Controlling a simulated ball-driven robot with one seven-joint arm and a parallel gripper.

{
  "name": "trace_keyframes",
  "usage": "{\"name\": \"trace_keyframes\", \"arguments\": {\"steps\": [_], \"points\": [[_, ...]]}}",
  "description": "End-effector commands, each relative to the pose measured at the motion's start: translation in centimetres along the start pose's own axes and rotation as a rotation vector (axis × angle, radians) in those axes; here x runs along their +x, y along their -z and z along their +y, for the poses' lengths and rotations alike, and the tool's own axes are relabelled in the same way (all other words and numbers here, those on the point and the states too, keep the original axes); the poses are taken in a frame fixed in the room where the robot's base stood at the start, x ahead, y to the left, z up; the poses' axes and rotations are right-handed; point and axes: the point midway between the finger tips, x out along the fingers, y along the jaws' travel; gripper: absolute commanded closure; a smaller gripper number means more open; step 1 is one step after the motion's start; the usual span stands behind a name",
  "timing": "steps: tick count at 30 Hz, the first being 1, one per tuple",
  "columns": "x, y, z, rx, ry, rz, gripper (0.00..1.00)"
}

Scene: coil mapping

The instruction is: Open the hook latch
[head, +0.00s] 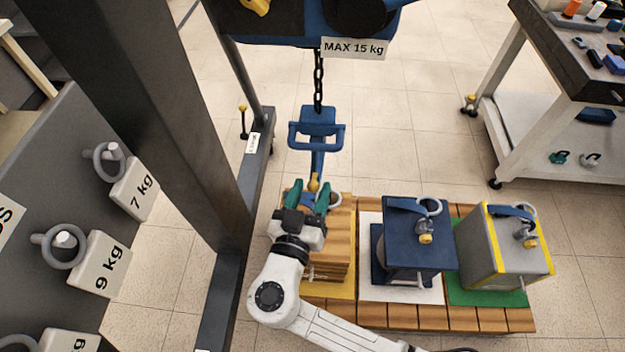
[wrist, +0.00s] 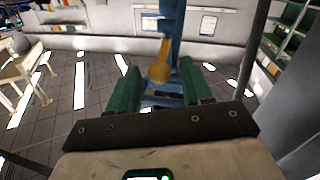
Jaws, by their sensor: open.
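The blue hook (head: 317,140) hangs on a chain from the hoist, with a crossbar at its top. Its latch ends in a yellow knob (head: 314,182), which also shows large in the wrist view (wrist: 159,68). My gripper (head: 309,192) is open, its two green fingers pointing up at the hook's lower end. In the wrist view my gripper (wrist: 158,76) has the knob between its fingers in the picture, with gaps on both sides. I cannot tell whether the knob is at fingertip depth. The hook's lower curve is partly hidden by the fingers.
A wooden crate (head: 334,250) stands behind my gripper. A dark blue box (head: 415,250) and a grey box with yellow edges (head: 505,255) stand to its right on a pallet (head: 478,320). A dark post (head: 165,120) rises at left. A cart (head: 560,125) stands at right.

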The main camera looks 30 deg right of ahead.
Motion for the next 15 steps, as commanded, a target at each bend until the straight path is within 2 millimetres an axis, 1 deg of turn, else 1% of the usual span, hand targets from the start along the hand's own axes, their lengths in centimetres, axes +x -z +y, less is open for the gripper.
{"name": "trace_keyframes", "arguments": {"steps": [3, 6, 15], "points": [[1.2, 0.1, 0.0, 0.001, 0.000, 0.000, 0.50], [1.7, 0.0, 0.0, 0.001, 0.000, 0.000, 0.50], [1.9, 0.0, 0.0, 0.000, 0.001, 0.000, 0.50]]}}
